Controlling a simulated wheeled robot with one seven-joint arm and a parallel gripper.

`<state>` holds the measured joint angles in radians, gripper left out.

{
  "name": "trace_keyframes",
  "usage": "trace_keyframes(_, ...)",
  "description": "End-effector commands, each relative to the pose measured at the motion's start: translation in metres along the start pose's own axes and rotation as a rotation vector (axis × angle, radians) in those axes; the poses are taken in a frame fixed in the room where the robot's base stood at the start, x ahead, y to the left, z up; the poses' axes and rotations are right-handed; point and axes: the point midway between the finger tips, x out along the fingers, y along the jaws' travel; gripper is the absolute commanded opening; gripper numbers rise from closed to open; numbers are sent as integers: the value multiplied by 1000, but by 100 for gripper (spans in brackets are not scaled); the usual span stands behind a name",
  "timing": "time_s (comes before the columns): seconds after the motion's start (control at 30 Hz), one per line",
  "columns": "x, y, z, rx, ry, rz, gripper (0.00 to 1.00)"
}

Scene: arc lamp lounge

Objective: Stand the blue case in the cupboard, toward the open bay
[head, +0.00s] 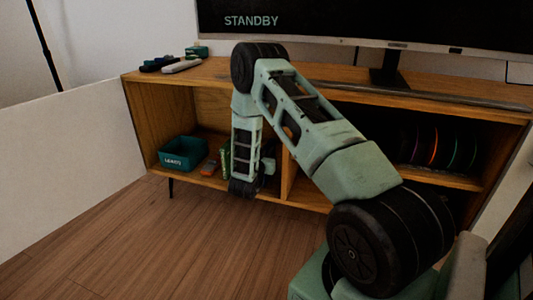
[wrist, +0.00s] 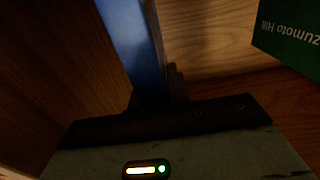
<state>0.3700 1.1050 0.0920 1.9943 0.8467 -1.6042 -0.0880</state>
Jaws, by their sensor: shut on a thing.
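The blue case (wrist: 128,42) is between my gripper's fingers (wrist: 155,95) in the wrist view. It stands on edge close to a brown wooden panel on the left. In the head view my arm reaches down into the left bay of the wooden cupboard (head: 160,115), and my gripper (head: 246,187) is low at the bay's front. The blue case cannot be made out there, hidden by my arm. A green case (wrist: 290,32) with white lettering is apart from it at the right of the wrist view; green also shows beside my arm (head: 226,160).
A teal bin marked LEADS (head: 182,153) and a small orange thing (head: 208,168) sit in the left bay. A divider (head: 289,178) stands right of my gripper. Discs (head: 435,148) stand in the right bay. A screen (head: 360,22) stands on top.

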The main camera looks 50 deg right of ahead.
Motion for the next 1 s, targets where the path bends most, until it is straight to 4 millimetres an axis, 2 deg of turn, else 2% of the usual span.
trace_keyframes(0.07,0,0,3,0,0,0,0)
trace_keyframes(0.1,0,0,3,0,0,0,23)
trace_keyframes(0.17,0,0,3,0,0,0,40)
trace_keyframes(0.53,-1,0,-3,0,-1,0,40)
trace_keyframes(0.67,-19,-1,-4,-4,-4,-3,40)
trace_keyframes(1.0,-90,-1,-5,-4,-4,-4,40)
